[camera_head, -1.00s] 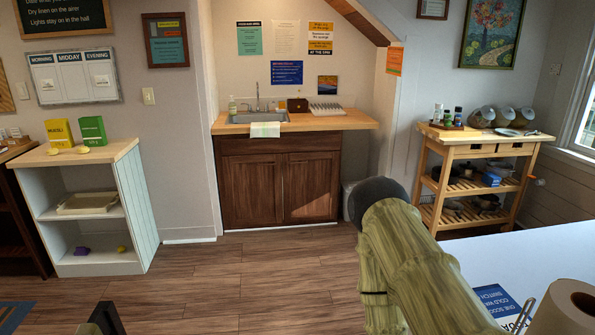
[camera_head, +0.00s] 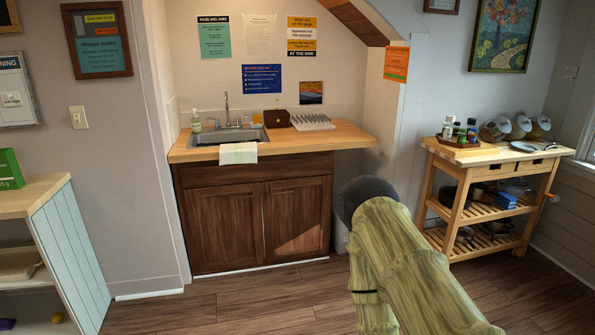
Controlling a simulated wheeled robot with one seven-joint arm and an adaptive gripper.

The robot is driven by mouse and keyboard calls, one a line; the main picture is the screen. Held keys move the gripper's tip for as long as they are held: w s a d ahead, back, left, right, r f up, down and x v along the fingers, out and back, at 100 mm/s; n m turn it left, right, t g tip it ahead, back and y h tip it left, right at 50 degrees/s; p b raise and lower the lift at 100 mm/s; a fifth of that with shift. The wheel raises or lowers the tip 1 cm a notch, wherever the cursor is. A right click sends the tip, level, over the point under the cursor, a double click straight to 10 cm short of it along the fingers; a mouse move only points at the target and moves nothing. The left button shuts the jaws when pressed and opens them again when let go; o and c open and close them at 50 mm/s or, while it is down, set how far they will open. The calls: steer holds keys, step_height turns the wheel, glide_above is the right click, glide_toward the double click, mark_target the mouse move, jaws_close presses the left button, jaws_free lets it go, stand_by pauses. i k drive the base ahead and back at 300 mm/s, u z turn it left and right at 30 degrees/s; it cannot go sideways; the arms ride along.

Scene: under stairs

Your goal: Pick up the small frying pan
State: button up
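Dark cookware stands on the shelves of the wooden cart at the right. A flat grey round item (camera_head: 526,147) lies on the cart top. My arm shows at the lower middle, in front of the cart's left side, but my gripper is out of view.
The wooden cart (camera_head: 480,157) also holds bottles (camera_head: 459,131), jars and a blue box (camera_head: 507,200). A sink counter (camera_head: 340,138) with a brown cabinet (camera_head: 255,215) stands mid-view. A white shelf unit (camera_head: 69,245) is at the left. Wooden floor (camera_head: 240,305) lies clear before the cabinet.

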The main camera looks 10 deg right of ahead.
mark_target(465, 233)
steer(key=z, duration=0.3)
steer(key=i, duration=1.7)
steer(key=z, duration=1.1)
steer(key=i, duration=1.75)
steer(key=z, duration=0.5)
